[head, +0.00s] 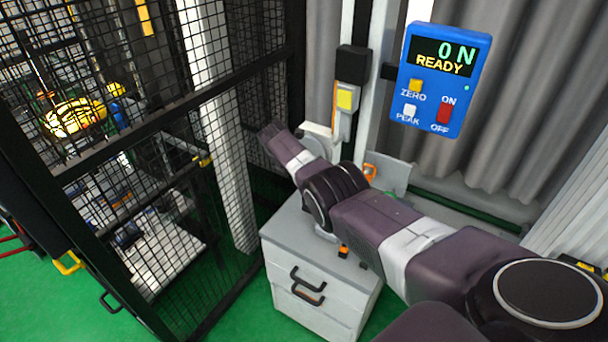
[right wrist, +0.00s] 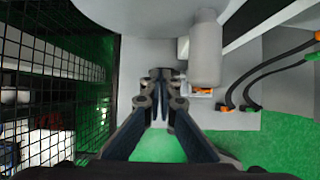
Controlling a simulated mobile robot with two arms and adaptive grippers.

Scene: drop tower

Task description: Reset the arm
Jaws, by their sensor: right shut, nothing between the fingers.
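My right arm (head: 370,225) comes in from the lower right of the head view and reaches over a grey drawer cabinet towards the mesh cage. Its far end lies beside the white post of the cage, and its fingers cannot be made out there. In the right wrist view my right gripper (right wrist: 161,82) is shut, its fingers together and empty. It points at a grey surface, with green floor below. A pale grey cylinder (right wrist: 205,48) stands just right of the fingertips; I cannot tell whether they touch. My left gripper is in neither view.
The black mesh cage (head: 160,85) fills the left. The grey cabinet (head: 310,275) stands under my arm. A blue panel (head: 438,80) reads "0 N READY". Dark cables (right wrist: 262,80) hang right in the wrist view.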

